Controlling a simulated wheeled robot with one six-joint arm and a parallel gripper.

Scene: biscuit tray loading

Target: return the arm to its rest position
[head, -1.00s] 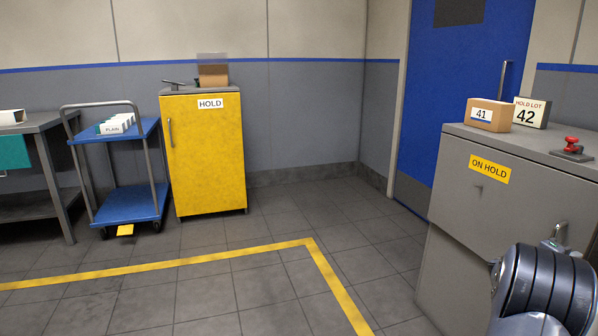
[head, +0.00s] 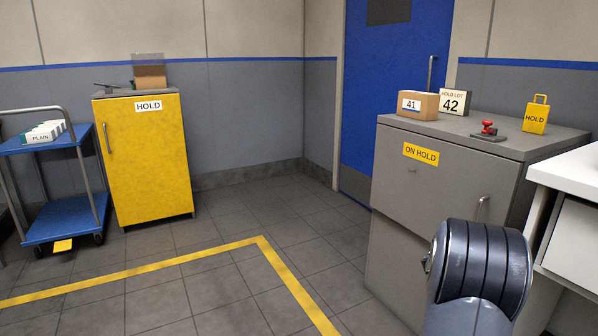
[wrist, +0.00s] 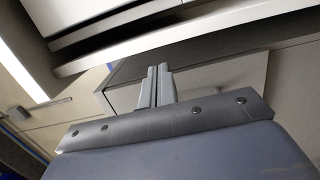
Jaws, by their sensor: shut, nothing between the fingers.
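My gripper (wrist: 157,88) shows in the wrist view with its two narrow fingers together and nothing between them. Behind the fingers is a grey boxy surface, with pale shelf-like edges above. In the head view a dark ribbed joint of my arm is at the lower right, in front of the grey ON HOLD cabinet (head: 400,185). The gripper itself is not visible in the head view.
On the grey cabinet are a box marked 41 (head: 418,106), a HOLD LOT 42 card (head: 454,103), a red stamp (head: 488,129) and a yellow HOLD tag (head: 536,115). A white table (head: 575,172) stands at right. A yellow cabinet (head: 148,170) and blue trolley (head: 62,218) stand left. Middle floor is clear.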

